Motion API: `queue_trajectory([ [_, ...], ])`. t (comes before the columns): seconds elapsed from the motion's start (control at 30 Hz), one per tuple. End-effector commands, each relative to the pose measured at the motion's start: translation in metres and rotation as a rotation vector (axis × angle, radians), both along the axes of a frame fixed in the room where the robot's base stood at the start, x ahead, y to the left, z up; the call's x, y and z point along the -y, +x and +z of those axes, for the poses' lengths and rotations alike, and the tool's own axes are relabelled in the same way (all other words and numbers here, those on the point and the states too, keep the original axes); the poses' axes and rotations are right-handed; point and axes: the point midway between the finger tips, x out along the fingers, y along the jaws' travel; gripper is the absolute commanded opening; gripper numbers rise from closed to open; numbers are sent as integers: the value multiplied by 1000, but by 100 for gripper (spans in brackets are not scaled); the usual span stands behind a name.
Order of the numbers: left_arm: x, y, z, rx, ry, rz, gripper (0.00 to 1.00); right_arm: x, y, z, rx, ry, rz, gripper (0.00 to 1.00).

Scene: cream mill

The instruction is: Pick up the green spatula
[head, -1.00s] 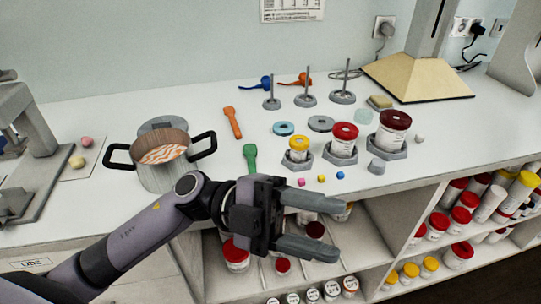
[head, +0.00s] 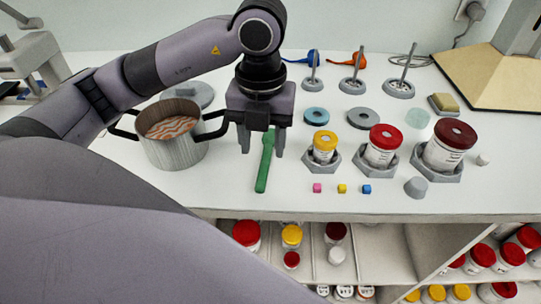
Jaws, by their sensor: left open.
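The green spatula (head: 264,167) lies on the white counter, long and narrow, pointing away from me. My left gripper (head: 262,148) points down over its far part, with one finger on each side of the handle. The jaws are open. I cannot tell how high the fingertips are above the counter. The spatula's far end is partly hidden by the gripper. My right gripper is not in view.
A metal pot (head: 174,145) with black handles stands just left of the gripper. Jars with yellow (head: 323,143), red (head: 384,138) and dark red (head: 453,134) lids stand in grey holders to the right. Small cubes (head: 342,188) lie near the front edge.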

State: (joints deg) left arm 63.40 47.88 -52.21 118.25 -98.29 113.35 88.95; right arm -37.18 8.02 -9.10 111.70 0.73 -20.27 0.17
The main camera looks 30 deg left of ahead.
Motion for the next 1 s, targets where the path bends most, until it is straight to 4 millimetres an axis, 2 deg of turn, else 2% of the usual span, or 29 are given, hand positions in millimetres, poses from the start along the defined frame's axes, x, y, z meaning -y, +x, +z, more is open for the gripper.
queue_trajectory([
  [0.33,2,-4,-47,-5,-1,-2,50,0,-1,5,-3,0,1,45],
  [0.47,2,-4,-54,0,-4,-3,50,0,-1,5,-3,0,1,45],
  [0.67,2,-4,-55,0,-4,-3,50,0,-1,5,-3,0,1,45],
  [0.8,2,-4,-55,0,-4,-3,4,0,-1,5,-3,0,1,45],
  [0.83,2,-4,-55,0,-4,-3,0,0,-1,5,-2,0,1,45],
  [1.0,2,-4,-55,0,-4,-4,0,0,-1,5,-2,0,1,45],
])
